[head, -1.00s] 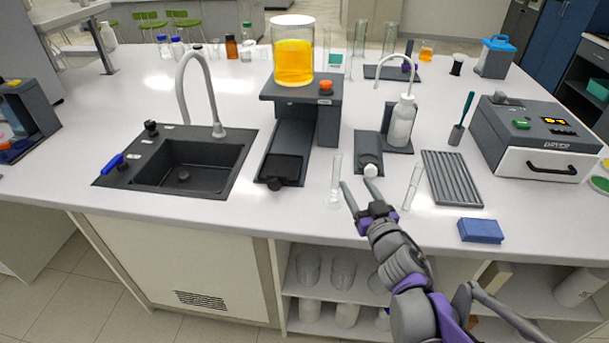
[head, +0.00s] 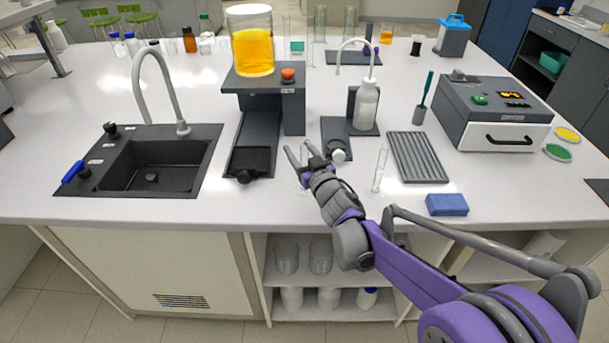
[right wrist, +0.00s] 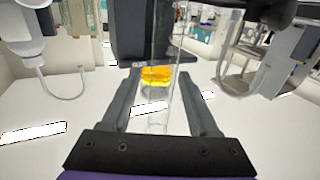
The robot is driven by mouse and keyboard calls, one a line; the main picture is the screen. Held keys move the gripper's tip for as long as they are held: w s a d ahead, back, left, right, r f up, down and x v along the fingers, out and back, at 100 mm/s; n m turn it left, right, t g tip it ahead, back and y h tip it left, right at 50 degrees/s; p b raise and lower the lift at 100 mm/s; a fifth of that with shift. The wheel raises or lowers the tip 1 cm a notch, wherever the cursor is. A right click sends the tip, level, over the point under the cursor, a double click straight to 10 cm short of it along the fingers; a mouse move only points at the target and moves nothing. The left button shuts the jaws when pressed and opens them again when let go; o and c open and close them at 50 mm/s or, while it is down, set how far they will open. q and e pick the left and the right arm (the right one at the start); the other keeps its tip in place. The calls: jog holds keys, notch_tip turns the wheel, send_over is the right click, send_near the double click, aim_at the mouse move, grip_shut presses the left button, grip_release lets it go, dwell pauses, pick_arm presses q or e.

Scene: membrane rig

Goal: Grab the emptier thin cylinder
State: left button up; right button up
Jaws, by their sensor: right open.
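Two thin clear glass cylinders stand upright near the front of the bench. The left one (head: 304,154) is at my right gripper (head: 299,148); the other (head: 380,169) stands to the right, beside the grey ribbed tray. In the right wrist view, which looks upside down, the left cylinder (right wrist: 158,112) stands between the two spread fingers of my right gripper (right wrist: 158,72), with gaps on both sides. The gripper is open and holds nothing. I cannot make out the liquid level in either cylinder. My left gripper is out of view.
A black sink (head: 150,165) lies left. A beaker of yellow liquid (head: 252,50) stands on a dark stand (head: 293,105) behind the gripper. A wash bottle (head: 366,105), ribbed tray (head: 415,157), blue block (head: 447,204) and dryer (head: 500,115) are to the right.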

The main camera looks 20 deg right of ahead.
jog(key=shift+c, duration=0.2)
grip_shut()
dwell(1.3)
